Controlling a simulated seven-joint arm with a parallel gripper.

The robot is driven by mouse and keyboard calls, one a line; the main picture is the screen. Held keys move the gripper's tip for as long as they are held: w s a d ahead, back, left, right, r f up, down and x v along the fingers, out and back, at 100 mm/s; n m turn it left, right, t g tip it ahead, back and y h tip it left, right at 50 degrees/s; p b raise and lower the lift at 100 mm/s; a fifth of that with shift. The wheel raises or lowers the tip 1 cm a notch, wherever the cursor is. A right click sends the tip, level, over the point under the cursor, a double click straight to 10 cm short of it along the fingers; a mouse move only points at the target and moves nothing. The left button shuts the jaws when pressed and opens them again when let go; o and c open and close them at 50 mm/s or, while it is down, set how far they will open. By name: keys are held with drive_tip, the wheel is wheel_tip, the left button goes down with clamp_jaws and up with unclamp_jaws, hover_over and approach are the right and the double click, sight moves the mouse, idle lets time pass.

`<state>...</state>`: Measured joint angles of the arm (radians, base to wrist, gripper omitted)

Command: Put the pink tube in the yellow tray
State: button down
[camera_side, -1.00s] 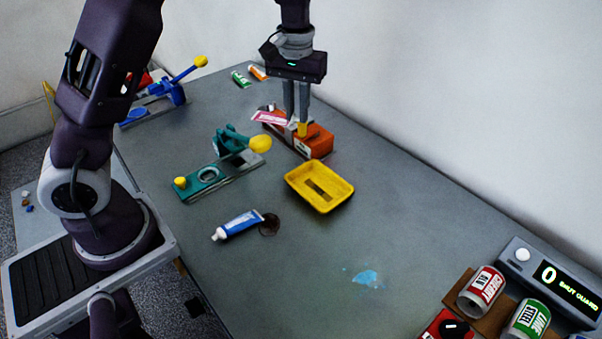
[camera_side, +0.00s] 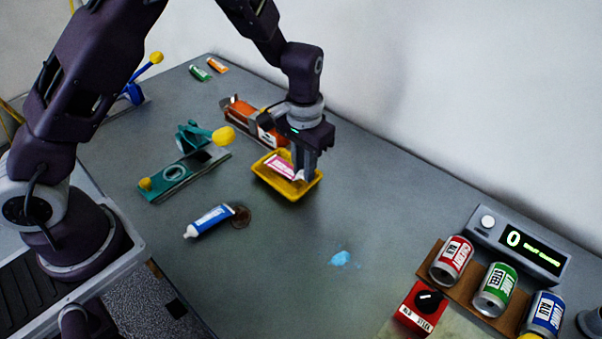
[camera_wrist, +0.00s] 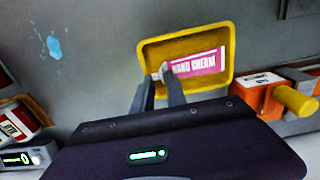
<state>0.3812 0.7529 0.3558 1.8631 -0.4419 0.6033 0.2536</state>
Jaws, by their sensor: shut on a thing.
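The pink tube (camera_side: 281,166), with a white end, is over the yellow tray (camera_side: 302,190) in the side view. In the wrist view the pink tube (camera_wrist: 200,62) reads "HAND CREAM" and lies within the outline of the yellow tray (camera_wrist: 231,50). My gripper (camera_side: 301,178) points down over the tray's right part and is shut on the tube's white end. The fingers (camera_wrist: 162,82) also show in the wrist view. I cannot tell whether the tube touches the tray floor.
An orange device (camera_side: 250,120) stands close behind the tray. A teal device (camera_side: 180,172) with a yellow knob is to the left. A blue and white tube (camera_side: 210,220) lies by a dark spill.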

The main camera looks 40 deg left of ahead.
wheel_tip(320, 180, down, 2)
drive_tip(key=shift+a+f, duration=0.1)
drive_tip(key=shift+f, duration=0.1)
drive_tip(key=c, duration=1.3)
unclamp_jaws()
drive_tip(key=shift+f, duration=0.1)
drive_tip(key=shift+c, duration=0.2)
